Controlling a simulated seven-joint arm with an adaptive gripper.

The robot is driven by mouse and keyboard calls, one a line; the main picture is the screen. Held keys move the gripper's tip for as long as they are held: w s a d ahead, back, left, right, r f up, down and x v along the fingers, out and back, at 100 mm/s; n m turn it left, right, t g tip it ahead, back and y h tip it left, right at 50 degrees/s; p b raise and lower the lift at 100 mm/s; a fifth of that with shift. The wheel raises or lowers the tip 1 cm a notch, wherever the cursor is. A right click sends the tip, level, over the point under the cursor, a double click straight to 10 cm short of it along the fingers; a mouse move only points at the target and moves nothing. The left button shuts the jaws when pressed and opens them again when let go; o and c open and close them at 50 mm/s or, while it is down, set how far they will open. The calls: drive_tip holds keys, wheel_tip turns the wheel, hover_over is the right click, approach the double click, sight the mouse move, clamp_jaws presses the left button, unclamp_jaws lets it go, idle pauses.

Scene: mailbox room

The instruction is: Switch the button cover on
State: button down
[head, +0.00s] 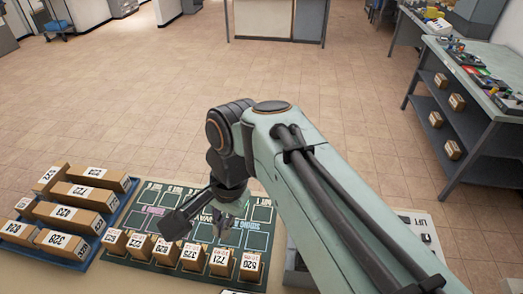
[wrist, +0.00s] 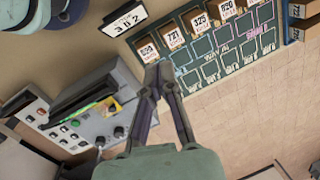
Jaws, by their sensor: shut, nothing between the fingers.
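My gripper (head: 220,226) is shut and empty above the sorting mat in the head view. In the wrist view my gripper's fingertips (wrist: 158,74) meet near the edge of the mat. A grey control machine (wrist: 92,122) with a dark slot, a yellow-green patch and dark knobs stands left of the fingers, apart from them. A pale button panel (wrist: 40,118) with several dark and red buttons lies beyond it. In the head view a pale panel marked LIFT (head: 407,219) shows partly behind my arm. I cannot tell which part is the button cover, or its position.
The dark green sorting mat (head: 172,256) carries a row of numbered boxes along its near edge. A blue tray (head: 84,262) of numbered boxes is at its left. A number sign (wrist: 124,19) stands near the machine. A shelved workbench (head: 445,110) is at right; open floor lies beyond.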

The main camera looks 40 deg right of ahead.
drive_tip(key=w+d+f+m, duration=0.15)
drive_tip(key=d+m, duration=0.75)
drive_tip(key=d, duration=1)
drive_tip(key=s+d+f+m+y, duration=0.1)
drive_tip(key=s+d+f+m, duration=0.3)
drive_tip(key=s+d, duration=0.4)
drive_tip(key=shift+s+d+f+m, duration=0.4)
drive_tip(key=shift+s+f, duration=0.2)
drive_tip(key=shift+s, duration=0.6)
drive_tip(key=shift+f, duration=0.1)
drive_tip(key=x, duration=1)
drive_tip(key=shift+w+a, duration=0.15)
drive_tip(key=shift+w, duration=0.15)
drive_tip(key=shift+w+a+f, duration=0.25)
drive_tip(key=shift+w+a, duration=0.45)
drive_tip(key=shift+a, duration=0.25)
drive_tip(key=shift+w+a+f, duration=0.1)
drive_tip(key=shift+w+a, duration=0.25)
drive_tip(key=shift+a, duration=0.1)
